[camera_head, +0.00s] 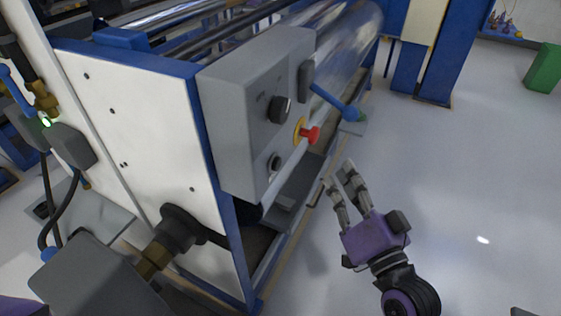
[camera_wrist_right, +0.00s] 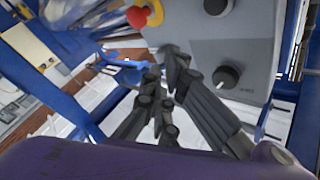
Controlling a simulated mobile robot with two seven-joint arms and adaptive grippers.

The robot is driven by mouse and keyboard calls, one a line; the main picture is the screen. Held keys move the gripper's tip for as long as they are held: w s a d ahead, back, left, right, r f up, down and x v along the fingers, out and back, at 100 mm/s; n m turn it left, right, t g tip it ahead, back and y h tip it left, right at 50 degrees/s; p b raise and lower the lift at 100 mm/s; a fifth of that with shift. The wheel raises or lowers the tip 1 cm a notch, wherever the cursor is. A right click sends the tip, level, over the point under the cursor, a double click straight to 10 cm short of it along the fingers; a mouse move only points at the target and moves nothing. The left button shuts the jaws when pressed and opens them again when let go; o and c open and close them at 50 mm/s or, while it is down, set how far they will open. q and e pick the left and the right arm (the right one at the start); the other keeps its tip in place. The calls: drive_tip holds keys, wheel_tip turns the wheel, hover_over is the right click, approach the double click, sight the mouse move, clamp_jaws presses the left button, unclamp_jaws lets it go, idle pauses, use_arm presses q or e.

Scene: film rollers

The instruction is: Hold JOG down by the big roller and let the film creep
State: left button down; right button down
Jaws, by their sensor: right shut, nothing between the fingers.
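The grey control box (camera_head: 235,125) is on the end of the machine. Its face carries a black knob (camera_head: 280,109), a red stop button on a yellow ring (camera_head: 312,134) and a black round button (camera_head: 274,162). The labels are too small to read, so I cannot tell which is JOG. The big roller (camera_head: 350,35), shiny with clear film, lies behind the box. My right gripper (camera_head: 339,172) is shut and empty, to the right of and apart from the box. In the right wrist view, its fingers (camera_wrist_right: 166,72) overlap the panel (camera_wrist_right: 265,45) in the picture.
A blue-handled lever (camera_head: 335,102) sticks out beside the box, above my right gripper. The machine's blue frame edge (camera_head: 225,190) runs down below the box. The pale floor (camera_head: 470,190) is open to the right. A green bin (camera_head: 544,69) stands at the far right.

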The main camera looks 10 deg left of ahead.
sight(277, 164)
use_arm(q)
drive_tip(key=shift+w+d+r, duration=0.15)
drive_tip(key=shift+w, duration=0.05)
use_arm(e)
drive_tip(key=w+a, duration=0.3)
drive_tip(key=a, duration=0.5)
drive_tip(key=shift+a, duration=0.25)
use_arm(q)
drive_tip(key=shift+s, duration=0.15)
drive_tip(key=shift+w+r, duration=0.1)
drive_tip(key=shift+w, duration=0.1)
use_arm(e)
drive_tip(key=shift+f, duration=0.1)
idle(0.4)
use_arm(q)
drive_tip(key=shift+w+p, duration=0.1)
drive_tip(key=shift+p, duration=0.25)
use_arm(e)
drive_tip(key=shift+a, duration=0.1)
use_arm(q)
drive_tip(key=shift+w+r, duration=0.15)
drive_tip(key=shift+r, duration=0.05)
use_arm(e)
drive_tip(key=shift+w+a, duration=0.15)
drive_tip(key=shift+a, duration=0.15)
use_arm(q)
drive_tip(key=shift+w+r, duration=0.15)
drive_tip(key=shift+r, duration=0.05)
use_arm(e)
drive_tip(key=shift+a, duration=0.1)
